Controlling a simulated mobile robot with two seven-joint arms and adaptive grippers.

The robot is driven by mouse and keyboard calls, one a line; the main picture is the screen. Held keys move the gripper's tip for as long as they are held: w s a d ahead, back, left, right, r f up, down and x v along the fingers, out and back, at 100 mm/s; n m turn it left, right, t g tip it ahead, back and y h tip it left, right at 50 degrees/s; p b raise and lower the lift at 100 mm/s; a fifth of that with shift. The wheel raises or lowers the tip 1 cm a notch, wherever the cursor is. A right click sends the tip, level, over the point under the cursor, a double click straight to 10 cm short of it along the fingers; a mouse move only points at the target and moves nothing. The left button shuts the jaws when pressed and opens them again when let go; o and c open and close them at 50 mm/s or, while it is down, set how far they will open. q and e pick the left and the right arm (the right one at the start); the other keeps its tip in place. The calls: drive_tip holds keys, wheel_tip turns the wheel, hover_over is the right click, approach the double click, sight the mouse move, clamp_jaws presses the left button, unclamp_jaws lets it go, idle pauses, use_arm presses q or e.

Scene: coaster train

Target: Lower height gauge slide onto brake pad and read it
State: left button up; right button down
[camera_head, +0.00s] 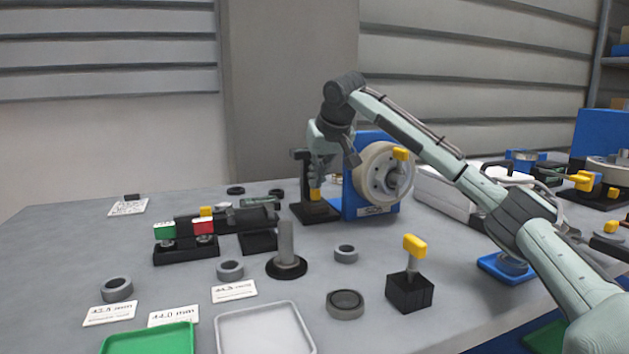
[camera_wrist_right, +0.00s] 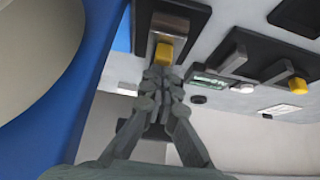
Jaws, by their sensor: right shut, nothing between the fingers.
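My right gripper (camera_head: 318,178) points down at a dark upright stand (camera_head: 300,160) that has a black base (camera_head: 315,213) and a yellow block (camera_head: 315,195) low on it; I take this for the height gauge and its slide. In the right wrist view the fingers (camera_wrist_right: 160,76) are shut and empty, with their tips close to the yellow block (camera_wrist_right: 164,52). Whether they touch it I cannot tell. I cannot make out a brake pad for certain; the gripper and stand may hide it. My left gripper is not in view.
A blue block (camera_head: 358,215) with a pale wheel (camera_head: 370,180) stands close right of the gripper. A black fixture (camera_head: 185,253) with green and red blocks is left. Rings, label cards, a green tray (camera_head: 150,342) and a white tray (camera_head: 262,312) fill the front.

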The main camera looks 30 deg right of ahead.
drive_tip(key=shift+r+p, duration=1.5)
drive_tip(key=shift+p, duration=0.15)
drive_tip(key=shift+r, duration=2.9)
drive_tip(key=shift+f, duration=0.1)
